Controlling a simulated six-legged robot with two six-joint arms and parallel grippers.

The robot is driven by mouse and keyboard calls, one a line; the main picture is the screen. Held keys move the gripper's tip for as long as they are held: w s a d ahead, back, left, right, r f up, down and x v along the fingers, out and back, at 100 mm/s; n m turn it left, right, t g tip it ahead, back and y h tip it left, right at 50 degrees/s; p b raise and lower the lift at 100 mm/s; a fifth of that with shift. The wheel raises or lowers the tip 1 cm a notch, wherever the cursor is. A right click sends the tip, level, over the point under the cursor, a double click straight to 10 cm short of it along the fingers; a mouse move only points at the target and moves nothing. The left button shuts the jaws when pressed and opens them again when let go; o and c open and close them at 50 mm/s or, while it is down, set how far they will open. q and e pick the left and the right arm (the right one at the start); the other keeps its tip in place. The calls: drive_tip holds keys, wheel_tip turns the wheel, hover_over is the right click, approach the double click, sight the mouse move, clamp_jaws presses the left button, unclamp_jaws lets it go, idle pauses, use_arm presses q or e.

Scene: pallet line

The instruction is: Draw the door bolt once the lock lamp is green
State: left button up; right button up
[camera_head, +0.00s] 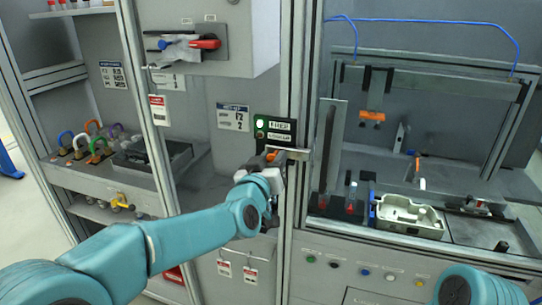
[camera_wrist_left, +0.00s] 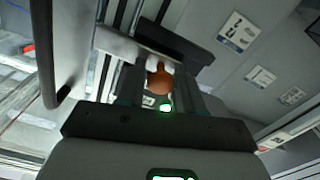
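The lock lamp (camera_head: 261,123) glows green on a small black panel on the cabinet post; a dimmer reddish lamp (camera_head: 260,134) sits below it. Just under the panel is the door bolt, with an orange knob (camera_head: 271,155) beside a pale metal plate (camera_head: 293,151). My left gripper (camera_head: 268,167) is at the bolt. In the left wrist view the knob (camera_wrist_left: 160,81) lies between the two fingers, which look apart with a little room on each side; contact is hard to judge. A green glow (camera_wrist_left: 166,107) shows behind them. My right gripper is out of view.
A cabinet with a red-handled switch (camera_head: 205,44) hangs above left. Coloured padlocks (camera_head: 82,147) stand on the left shelf. To the right, a machine bay holds a pale housing (camera_head: 408,217) and tools. A vertical frame post stands right beside the bolt.

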use_arm(q)
drive_tip(key=shift+w, duration=0.2)
drive_tip(key=shift+s, duration=0.1)
clamp_jaws()
drive_tip(key=a+b, duration=0.1)
drive_tip(key=a, duration=0.1)
drive_tip(key=w+a+b, duration=0.1)
drive_tip(key=a+b, duration=0.1)
drive_tip(key=shift+w+a, duration=0.1)
drive_tip(key=shift+w, duration=0.1)
unclamp_jaws()
drive_tip(key=shift+a, duration=0.1)
